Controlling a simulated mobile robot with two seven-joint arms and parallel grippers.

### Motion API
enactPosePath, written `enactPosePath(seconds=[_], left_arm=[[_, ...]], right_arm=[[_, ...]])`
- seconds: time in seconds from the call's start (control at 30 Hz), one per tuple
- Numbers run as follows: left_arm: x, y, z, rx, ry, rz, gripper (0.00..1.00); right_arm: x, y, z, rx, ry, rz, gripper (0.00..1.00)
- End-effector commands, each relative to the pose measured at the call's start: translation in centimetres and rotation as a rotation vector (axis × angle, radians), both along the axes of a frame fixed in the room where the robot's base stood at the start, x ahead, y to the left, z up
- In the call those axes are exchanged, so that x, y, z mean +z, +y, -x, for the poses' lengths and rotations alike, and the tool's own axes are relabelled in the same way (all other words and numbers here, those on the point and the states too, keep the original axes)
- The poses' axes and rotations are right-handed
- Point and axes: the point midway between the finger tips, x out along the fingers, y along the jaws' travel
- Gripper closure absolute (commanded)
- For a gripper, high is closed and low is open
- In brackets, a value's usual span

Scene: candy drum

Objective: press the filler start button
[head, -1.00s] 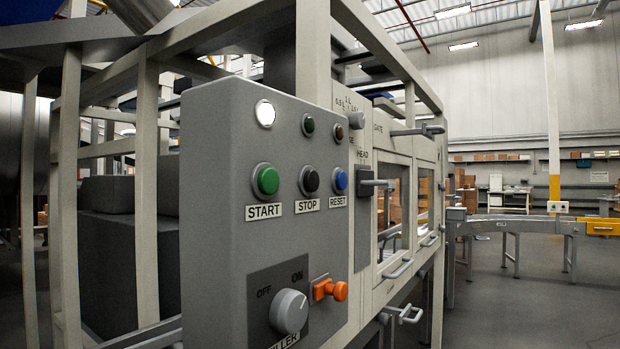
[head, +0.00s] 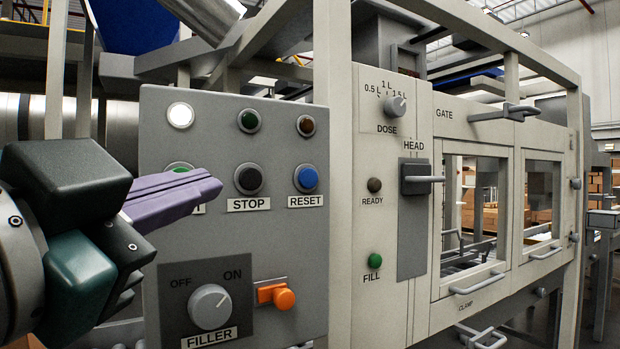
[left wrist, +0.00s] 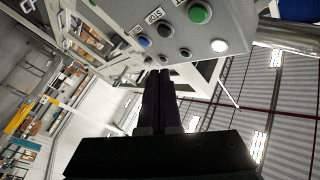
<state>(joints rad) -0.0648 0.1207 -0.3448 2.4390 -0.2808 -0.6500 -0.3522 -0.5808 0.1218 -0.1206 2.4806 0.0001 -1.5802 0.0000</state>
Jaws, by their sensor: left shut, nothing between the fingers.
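The green START button (head: 180,167) is on the grey control panel (head: 285,225) in the head view. It is mostly hidden behind my left gripper (head: 214,185), with only its upper rim and part of its label showing. In the left wrist view the green button (left wrist: 199,13) is in full sight at the top. My left gripper's purple fingers are shut and empty, in front of the panel below and right of the button in the head view. I cannot tell whether they touch the panel. My right gripper is not in view.
The black STOP button (head: 248,180) and blue RESET button (head: 306,178) sit close right of the fingers. A white lamp (head: 180,115) is lit above. A green FILL button (head: 375,261) is farther right.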

Motion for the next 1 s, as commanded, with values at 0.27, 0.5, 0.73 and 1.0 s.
enactPosePath(seconds=[0.27,0.5,0.73,1.0], left_arm=[[-0.1,0.1,-0.2,0.0,0.003,-0.001,1.0],[-0.1,1.4,-2.2,0.0,0.001,-0.002,1.0],[-0.2,3.4,-4.9,0.002,0.002,-0.002,1.0],[-0.1,4.7,-7.0,0.0,0.004,-0.001,1.0]], right_arm=[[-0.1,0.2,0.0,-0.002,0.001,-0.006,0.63],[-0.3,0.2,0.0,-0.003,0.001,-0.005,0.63],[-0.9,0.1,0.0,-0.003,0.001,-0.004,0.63],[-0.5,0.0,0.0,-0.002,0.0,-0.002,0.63]])
